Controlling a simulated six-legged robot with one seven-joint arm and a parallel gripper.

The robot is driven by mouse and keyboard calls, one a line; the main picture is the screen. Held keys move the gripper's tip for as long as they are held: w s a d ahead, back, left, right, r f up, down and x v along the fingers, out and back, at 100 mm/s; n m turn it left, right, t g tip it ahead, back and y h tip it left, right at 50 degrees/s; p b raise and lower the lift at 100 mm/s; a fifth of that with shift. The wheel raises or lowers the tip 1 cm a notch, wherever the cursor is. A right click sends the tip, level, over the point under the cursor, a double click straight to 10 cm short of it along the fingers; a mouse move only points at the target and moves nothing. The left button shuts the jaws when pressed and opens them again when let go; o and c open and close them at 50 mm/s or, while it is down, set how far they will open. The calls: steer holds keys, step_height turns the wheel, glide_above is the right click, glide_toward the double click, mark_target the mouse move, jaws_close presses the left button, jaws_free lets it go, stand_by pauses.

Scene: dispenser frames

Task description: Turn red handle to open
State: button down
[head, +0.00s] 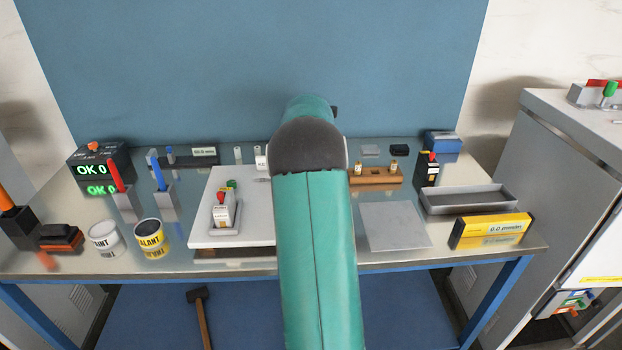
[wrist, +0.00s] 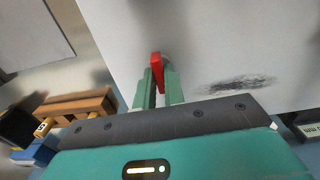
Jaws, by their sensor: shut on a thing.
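In the wrist view, a red handle (wrist: 156,62) stands upright between the green fingers of my gripper (wrist: 158,76), and the fingers are shut on it. A plain pale surface lies behind it. Whatever the handle is fixed to is hidden by the fingers and gripper body. In the head view my green arm reaches forward over the middle of the bench and hides the gripper and the gripped handle. A small white dispenser with a red and green top (head: 223,205) stands on the white board left of my arm.
A wooden rack with small bottles (head: 376,177), a grey tray (head: 468,199) and a yellow meter (head: 490,231) stand right of my arm. Two cans, one a white can (head: 105,240), and an OK display box (head: 95,166) stand left. A flat grey plate (head: 394,226) lies right of my arm.

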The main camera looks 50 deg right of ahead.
steer(key=shift+r+m, duration=0.1)
steer(key=shift+m, duration=0.3)
steer(key=c, duration=1.5)
jaws_free()
step_height(320, 180, up, 14)
steer(key=shift+f, duration=0.15)
